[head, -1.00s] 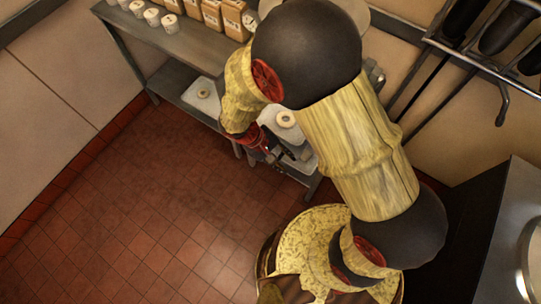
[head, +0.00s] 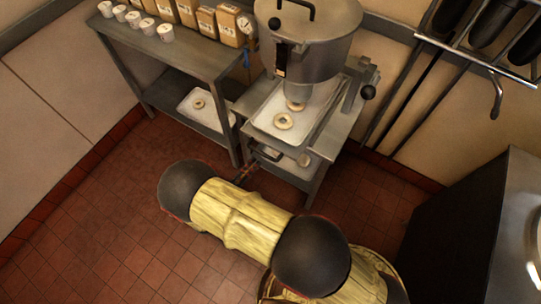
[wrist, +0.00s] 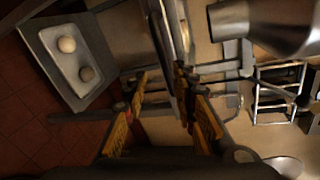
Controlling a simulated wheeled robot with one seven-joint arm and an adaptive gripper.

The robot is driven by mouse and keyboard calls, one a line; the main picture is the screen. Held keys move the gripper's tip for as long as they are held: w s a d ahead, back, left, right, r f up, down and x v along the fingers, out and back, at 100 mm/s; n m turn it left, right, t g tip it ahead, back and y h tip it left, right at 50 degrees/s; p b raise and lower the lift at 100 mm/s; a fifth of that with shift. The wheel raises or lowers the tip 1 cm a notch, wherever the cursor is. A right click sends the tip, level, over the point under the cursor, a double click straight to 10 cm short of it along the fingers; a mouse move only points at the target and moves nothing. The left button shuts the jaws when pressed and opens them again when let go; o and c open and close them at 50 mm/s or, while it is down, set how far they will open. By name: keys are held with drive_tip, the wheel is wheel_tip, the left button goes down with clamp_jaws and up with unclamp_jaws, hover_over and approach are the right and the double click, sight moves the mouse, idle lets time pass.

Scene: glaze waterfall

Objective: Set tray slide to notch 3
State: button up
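The white tray (head: 264,120) lies on the top of a metal stand under the large grey glaze hopper (head: 318,60). A pale ring doughnut (head: 284,121) lies on it, and another sits under the spout. A dark bar (head: 268,154) shows below the tray's front left side; I cannot tell whether it is the slide's handle. No notch marks are readable. My gripper (head: 245,174) is low, left of the stand and below tray height, small and partly hidden by my arm. In the wrist view my gripper (wrist: 163,128) has its fingers apart, with nothing visibly held.
A metal side table (head: 185,55) on the left carries white cups and brown cartons, with a lower tray (head: 215,112) beneath. The stand's lower shelf holds more doughnuts. A dark appliance (head: 470,220) stands at the right, below wall-hung tools. The red tiled floor at left is clear.

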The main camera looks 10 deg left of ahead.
sight(262, 153)
drive_tip(key=shift+w+d+f+n+b, duration=0.15)
drive_tip(key=shift+w+d+n, duration=0.35)
drive_tip(key=shift+w, duration=0.75)
drive_tip(key=shift+w+d+f+n+b, duration=0.2)
drive_tip(key=shift+w+d+n, duration=0.3)
drive_tip(key=shift+w, duration=0.75)
drive_tip(key=shift+w+d+f+n+b, duration=0.15)
drive_tip(key=shift+w+d+n, duration=0.3)
drive_tip(key=shift+w, duration=0.8)
drive_tip(key=c, duration=0.3)
drive_tip(key=c, duration=0.4)
clamp_jaws()
